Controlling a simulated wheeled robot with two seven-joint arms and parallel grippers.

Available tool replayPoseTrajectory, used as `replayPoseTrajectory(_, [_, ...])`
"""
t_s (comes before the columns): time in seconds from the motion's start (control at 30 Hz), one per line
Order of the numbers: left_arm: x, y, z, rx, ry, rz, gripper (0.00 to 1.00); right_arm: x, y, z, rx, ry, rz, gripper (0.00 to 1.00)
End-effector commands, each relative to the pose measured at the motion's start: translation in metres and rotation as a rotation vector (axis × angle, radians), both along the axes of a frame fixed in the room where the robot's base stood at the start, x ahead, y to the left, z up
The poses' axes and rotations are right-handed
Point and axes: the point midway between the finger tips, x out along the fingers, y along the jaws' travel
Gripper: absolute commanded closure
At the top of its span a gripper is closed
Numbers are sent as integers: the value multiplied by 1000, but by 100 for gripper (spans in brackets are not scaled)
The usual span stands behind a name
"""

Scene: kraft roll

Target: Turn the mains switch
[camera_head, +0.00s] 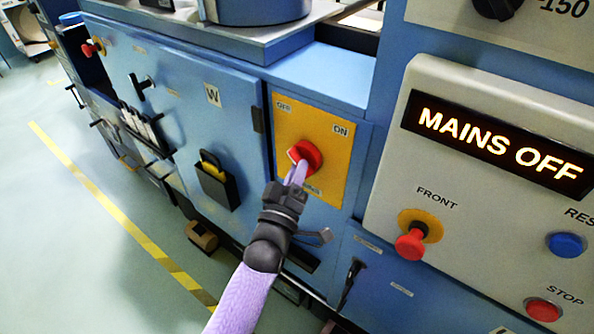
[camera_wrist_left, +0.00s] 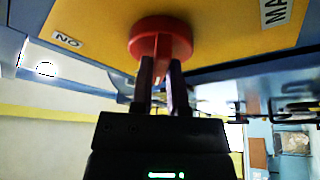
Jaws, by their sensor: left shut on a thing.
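The mains switch is a red rotary knob (camera_head: 309,152) on a yellow plate (camera_head: 335,177) marked OFF at upper left and ON at upper right. The knob's pale pointer faces left, towards the OFF side. My left gripper (camera_head: 296,174) is at the knob, shut on its grip. In the left wrist view the red knob (camera_wrist_left: 160,38) sits at the fingertips, and both fingers (camera_wrist_left: 160,75) close on its narrow middle part. The display (camera_head: 496,146) on the right panel reads MAINS OFF. My right gripper is not in view.
A panel at right carries a red FRONT button (camera_head: 410,245), a blue button (camera_head: 566,244) and a red STOP button (camera_head: 543,309). A blue cabinet door with a black holder (camera_head: 216,180) stands left of the plate. Floor with a yellow line (camera_head: 110,207) is open at left.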

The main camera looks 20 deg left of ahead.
Motion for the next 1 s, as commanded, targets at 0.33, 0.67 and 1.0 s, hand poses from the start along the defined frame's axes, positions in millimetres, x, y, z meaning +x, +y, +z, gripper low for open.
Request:
replayPoseTrajectory(0.33, [0,1,-2,73,-24,0,100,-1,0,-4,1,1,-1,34])
replayPoseTrajectory(0.67, [1,3,-4,326,-116,0,100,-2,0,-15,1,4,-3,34])
replayPoseTrajectory(1.0, [2,6,-5,631,-228,0,100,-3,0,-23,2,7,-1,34])
